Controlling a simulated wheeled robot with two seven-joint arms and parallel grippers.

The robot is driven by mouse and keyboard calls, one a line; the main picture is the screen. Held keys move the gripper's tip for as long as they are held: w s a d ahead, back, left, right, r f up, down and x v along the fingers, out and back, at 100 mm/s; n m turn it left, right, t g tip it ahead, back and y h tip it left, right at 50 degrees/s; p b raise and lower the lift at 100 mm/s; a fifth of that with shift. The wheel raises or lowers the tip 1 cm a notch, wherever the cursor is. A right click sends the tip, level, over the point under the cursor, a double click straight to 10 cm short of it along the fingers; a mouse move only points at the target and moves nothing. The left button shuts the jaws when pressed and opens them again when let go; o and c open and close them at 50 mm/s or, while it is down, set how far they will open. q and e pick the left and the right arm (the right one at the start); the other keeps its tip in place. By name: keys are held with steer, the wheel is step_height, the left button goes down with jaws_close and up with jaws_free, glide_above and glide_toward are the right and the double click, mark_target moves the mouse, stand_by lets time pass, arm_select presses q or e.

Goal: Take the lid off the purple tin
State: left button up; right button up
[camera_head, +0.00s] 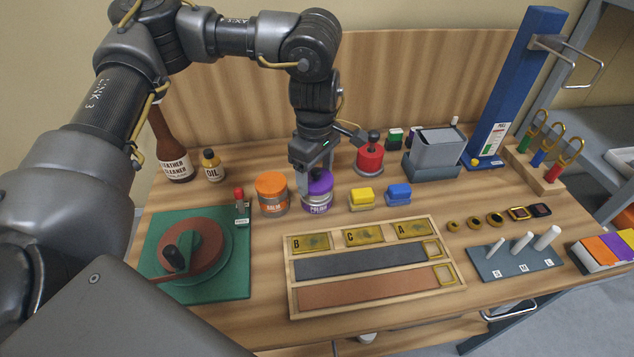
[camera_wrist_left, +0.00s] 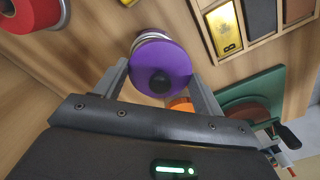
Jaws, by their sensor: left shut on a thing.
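The purple tin (camera_head: 317,203) stands upright on the wooden bench, just right of the orange tin. Its purple lid (camera_wrist_left: 161,58) has a black knob and shows face-on in the left wrist view, with the tin's silvery rim behind one edge. My left gripper (camera_head: 315,182) reaches down onto the tin from above. In the left wrist view my left gripper (camera_wrist_left: 159,75) has one finger on each side of the lid and is shut on it. The lid appears seated on the tin; the fingers and wrist partly hide it in the head view. My right gripper is not in view.
The orange tin (camera_head: 272,193) stands close on the left, and a red tin (camera_head: 369,159) is behind to the right. Yellow (camera_head: 362,198) and blue (camera_head: 398,194) blocks are right of the purple tin. A wooden tray (camera_head: 290,287) lies in front. Bare bench shows between these things.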

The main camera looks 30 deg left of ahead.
mark_target(312, 190)
arm_select(q)
steer(key=s+r, duration=0.1)
steer(key=r, duration=0.1)
steer(key=s+d+r, duration=0.1)
steer(key=s+r, duration=0.1)
steer(key=shift+s+r+b, duration=0.2)
steer(key=shift+b, duration=0.1)
steer(key=s+d+r+b, duration=0.2)
steer(key=s+r, duration=0.2)
steer(key=s, duration=0.5)
steer(key=shift+d+r, duration=0.15)
steer(key=shift+d, duration=0.05)
